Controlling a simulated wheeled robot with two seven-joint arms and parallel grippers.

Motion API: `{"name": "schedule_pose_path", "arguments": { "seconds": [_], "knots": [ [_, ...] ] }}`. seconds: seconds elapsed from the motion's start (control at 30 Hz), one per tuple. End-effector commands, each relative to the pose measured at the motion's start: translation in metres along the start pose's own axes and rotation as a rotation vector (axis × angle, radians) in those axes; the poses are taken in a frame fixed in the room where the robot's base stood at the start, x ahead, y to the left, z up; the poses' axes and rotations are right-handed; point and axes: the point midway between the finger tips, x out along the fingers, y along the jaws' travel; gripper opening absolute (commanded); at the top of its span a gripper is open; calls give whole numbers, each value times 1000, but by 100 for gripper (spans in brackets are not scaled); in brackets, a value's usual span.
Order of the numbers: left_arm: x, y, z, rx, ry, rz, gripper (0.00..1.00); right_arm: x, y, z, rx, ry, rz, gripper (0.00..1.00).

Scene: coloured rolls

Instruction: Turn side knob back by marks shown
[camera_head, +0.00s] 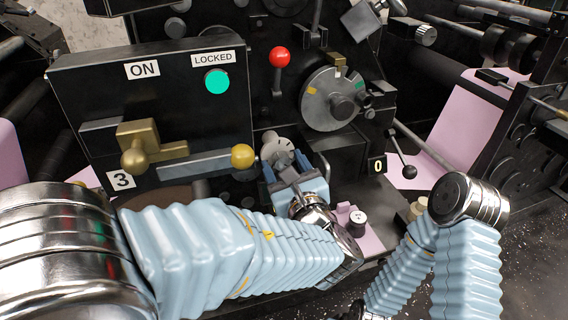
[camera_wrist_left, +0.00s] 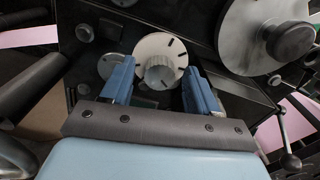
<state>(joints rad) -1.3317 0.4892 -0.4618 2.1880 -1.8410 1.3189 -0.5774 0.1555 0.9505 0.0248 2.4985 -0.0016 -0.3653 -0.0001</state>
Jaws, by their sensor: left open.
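The side knob (camera_head: 277,152) is a small light-grey dial with dark marks on its face, on the machine below the red-topped lever. In the left wrist view the knob (camera_wrist_left: 159,72) has a ribbed middle and sits between the two blue fingers. My left gripper (camera_head: 288,172) is open, with a finger to each side of the knob; a gap shows beside the fingers, and contact cannot be told. It also shows in the left wrist view (camera_wrist_left: 160,85). My right arm is at the lower right of the head view; its gripper does not show.
A large grey disc (camera_head: 320,98) with yellow and green marks sits above right of the knob. A brass-ended lever (camera_head: 242,156) lies close left. A red-topped lever (camera_head: 279,58) stands above.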

Motion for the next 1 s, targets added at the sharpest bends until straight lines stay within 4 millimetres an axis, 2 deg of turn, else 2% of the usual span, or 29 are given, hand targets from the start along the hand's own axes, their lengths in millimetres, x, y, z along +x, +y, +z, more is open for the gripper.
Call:
{"name": "schedule_pose_path", "arguments": {
  "seconds": [0.33,0.7,1.0],
  "knots": [
    [5,0,0,0,0,-1,60,0,0,0,0,0,0,43],
    [4,0,0,0,0,0,4,0,0,0,0,0,0,43],
    [5,1,-3,-46,1,1,4,7,5,-1,2,3,2,43]
  ]
}}
